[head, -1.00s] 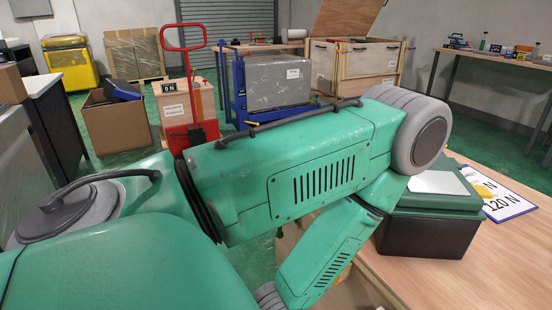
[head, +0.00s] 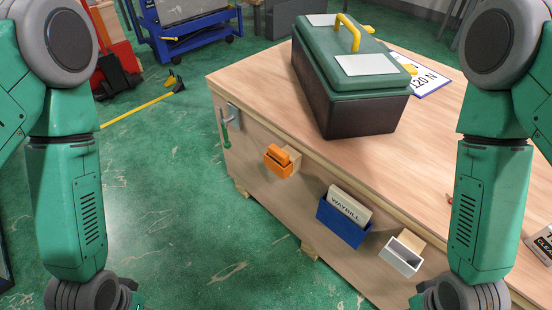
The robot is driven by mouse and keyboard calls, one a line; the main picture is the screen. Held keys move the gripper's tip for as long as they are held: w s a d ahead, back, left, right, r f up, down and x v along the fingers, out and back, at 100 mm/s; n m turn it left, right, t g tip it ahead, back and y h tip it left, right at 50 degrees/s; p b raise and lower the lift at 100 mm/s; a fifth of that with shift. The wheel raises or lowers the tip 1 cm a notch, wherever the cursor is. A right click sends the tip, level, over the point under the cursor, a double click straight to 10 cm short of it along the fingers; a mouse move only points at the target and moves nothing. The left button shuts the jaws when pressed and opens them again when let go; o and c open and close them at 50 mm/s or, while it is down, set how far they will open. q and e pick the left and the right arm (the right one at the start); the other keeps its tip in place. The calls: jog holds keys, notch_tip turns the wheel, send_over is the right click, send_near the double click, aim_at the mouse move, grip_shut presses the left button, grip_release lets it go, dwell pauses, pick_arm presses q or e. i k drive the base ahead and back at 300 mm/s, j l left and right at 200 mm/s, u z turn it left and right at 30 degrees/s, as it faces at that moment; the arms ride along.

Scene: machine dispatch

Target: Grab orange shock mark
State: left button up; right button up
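An orange block-like piece (head: 278,159), likely the shock mark, sits in a small holder on the front side of a large wooden crate (head: 262,176). Its lower part is partly hidden by the holder. My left arm hangs down at the left and my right arm hangs down at the right. Both reach the bottom edge at the wrist, and neither gripper's fingers show. Both arms are apart from the orange piece.
A yellow-handled tool (head: 145,105) lies on the green floor, mostly clear at left.

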aim_at(278, 160)
jog(key=i+j, duration=0.15)
jog(key=j, duration=0.15)
jog(key=i+j, duration=0.15)
jog(key=j, duration=0.2)
jog(key=i+j, duration=0.15)
jog(key=j, duration=0.15)
jog(key=i+j, duration=0.15)
jog(key=j, duration=0.15)
jog(key=i+j+z, duration=0.1)
jog(key=j, duration=0.25)
